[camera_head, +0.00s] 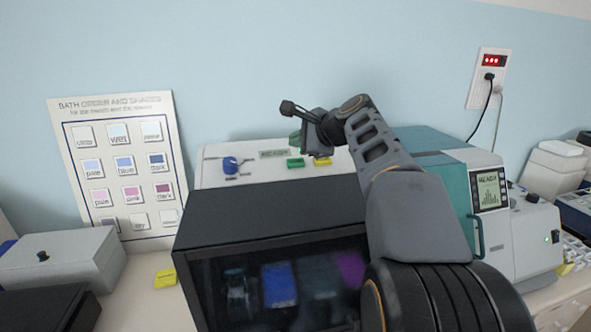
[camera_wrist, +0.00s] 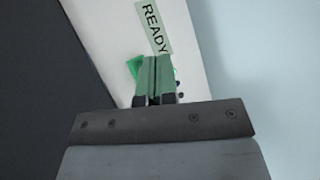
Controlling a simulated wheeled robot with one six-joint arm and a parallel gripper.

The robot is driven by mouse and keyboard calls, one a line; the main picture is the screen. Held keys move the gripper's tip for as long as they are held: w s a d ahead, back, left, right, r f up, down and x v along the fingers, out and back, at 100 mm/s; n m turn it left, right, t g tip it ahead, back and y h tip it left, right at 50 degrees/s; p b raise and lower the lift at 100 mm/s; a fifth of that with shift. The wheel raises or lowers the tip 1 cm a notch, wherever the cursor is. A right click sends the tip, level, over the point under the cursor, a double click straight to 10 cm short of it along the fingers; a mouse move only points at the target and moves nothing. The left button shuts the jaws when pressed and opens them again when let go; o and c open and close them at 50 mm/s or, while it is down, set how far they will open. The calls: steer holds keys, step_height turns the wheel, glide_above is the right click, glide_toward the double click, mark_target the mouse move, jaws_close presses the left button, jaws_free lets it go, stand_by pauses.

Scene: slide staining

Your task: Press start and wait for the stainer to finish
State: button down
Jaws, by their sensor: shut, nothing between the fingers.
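The stainer (camera_head: 270,213) is a dark box with a glass front, with coloured baths dimly visible inside. Its pale top panel (camera_head: 212,178) bears a blue knob (camera_head: 230,164), a READY display (camera_head: 273,154), a green button (camera_head: 296,162) and a yellow button (camera_head: 322,161). My gripper (camera_head: 295,138) is shut and empty above the panel, near the green button. In the wrist view, its green fingers (camera_wrist: 157,62) are together below the READY display (camera_wrist: 153,27) and partly cover the green button (camera_wrist: 134,66). Whether they touch it cannot be told.
A teal and white machine (camera_head: 442,150) with a READY screen stands right of my arm. A bath order chart (camera_head: 75,140) leans on the wall at left. A grey box (camera_head: 60,258) and a yellow block (camera_head: 165,278) lie left of the stainer. A wall outlet (camera_head: 489,75) is at upper right.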

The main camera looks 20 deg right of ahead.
mark_target(296, 163)
steer(key=shift+w+d+f+b, duration=0.1)
steer(key=shift+w+f+b, duration=0.15)
steer(key=shift+f, duration=0.3)
steer(key=shift+w+f+b, duration=0.2)
steer(key=shift+f+b, duration=0.05)
steer(key=shift+f, duration=0.3)
steer(key=shift+w+d+f+b, duration=0.1)
steer(key=shift+w+f+b, duration=0.15)
steer(key=shift+f, duration=0.3)
stand_by(0.8)
steer(key=shift+w+f, duration=0.1)
steer(key=shift+f, duration=0.3)
